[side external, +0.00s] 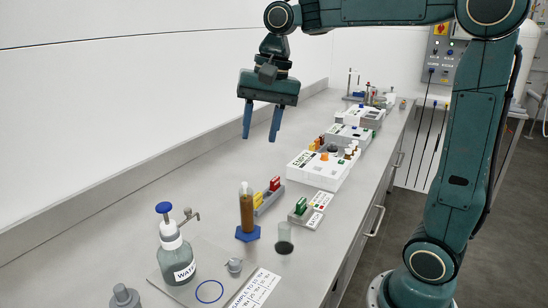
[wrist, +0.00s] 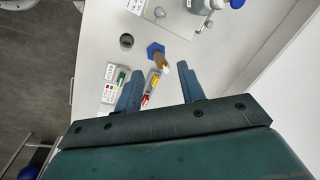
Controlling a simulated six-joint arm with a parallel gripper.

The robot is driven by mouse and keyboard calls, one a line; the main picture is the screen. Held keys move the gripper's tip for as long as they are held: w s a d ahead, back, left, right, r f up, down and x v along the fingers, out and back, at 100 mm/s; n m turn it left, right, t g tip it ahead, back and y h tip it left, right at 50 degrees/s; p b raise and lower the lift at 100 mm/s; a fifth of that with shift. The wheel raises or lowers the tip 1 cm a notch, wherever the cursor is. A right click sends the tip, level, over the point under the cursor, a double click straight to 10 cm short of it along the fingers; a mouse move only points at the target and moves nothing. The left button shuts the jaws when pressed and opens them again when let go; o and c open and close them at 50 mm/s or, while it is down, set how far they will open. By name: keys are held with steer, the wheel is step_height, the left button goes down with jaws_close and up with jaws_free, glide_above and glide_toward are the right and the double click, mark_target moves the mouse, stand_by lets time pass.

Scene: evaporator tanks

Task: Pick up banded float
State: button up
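My gripper (side external: 260,137) is open and empty, high above the bench, with its fingers pointing down. The wrist view also shows its two blue fingers spread apart (wrist: 160,68). A tall cylinder of brown liquid (side external: 246,212) stands upright on a blue hexagonal base (side external: 247,234). It has a pale top, and it also shows between and beyond the fingertips in the wrist view (wrist: 163,62). A grey rack (side external: 268,201) beside it holds a yellow and a red piece. No bands are clear on any piece, so I cannot tell which is the banded float.
A WATER bottle (side external: 177,256) with a blue knob stands front left. A small clear cup with dark contents (side external: 284,241) stands right of the cylinder. A green piece (side external: 301,206) sits by label cards. White boxes (side external: 323,167) line the bench behind. A wall runs along the left.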

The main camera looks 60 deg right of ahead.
steer(key=w+d+f+m+g, duration=0.2)
steer(key=w+d+f+m, duration=0.1)
steer(key=w+d+m, duration=0.2)
steer(key=shift+w+d+f+m, duration=0.3)
steer(key=shift+w+d, duration=0.75)
steer(key=shift+w, duration=0.8)
steer(key=shift+f, duration=0.15)
glide_above(244, 183)
steer(key=d, duration=0.1)
step_height(244, 183, down, 8)
steer(key=shift+s+f, duration=0.1)
steer(key=shift+f, duration=0.15)
steer(key=shift+a+f, duration=0.2)
steer(key=shift+f, duration=1.05)
steer(key=shift+a+f, duration=0.2)
steer(key=shift+f, duration=1)
